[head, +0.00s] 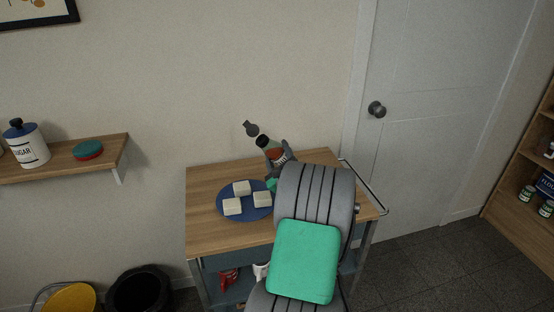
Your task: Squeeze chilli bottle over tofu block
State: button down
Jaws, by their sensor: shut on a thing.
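A blue plate (230,190) on the cart's top carries three white tofu blocks, one at the back (241,188), one at the front left (232,206) and one at the right (262,199). The bottle is behind and to the right of the plate, apart from the tofu.
The wooden cart top (215,240) is bare in front of the plate. A wall shelf (60,165) at the left holds a sugar jar (27,145) and a red and green round thing (88,150). A door (440,130) and a shelf unit (520,200) stand at the right.

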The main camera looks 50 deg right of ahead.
aim_at(259, 145)
jog(key=shift+s+d+r+n+t+y+b, duration=0.15)
jog(key=shift+n+t+b, duration=0.25)
jog(key=shift+n+b, duration=1.6)
jog(key=shift+s+d+f+n+t+y+b, duration=0.15)
jog(key=shift+n+t+b, duration=0.25)
jog(key=shift+n+b, duration=1.6)
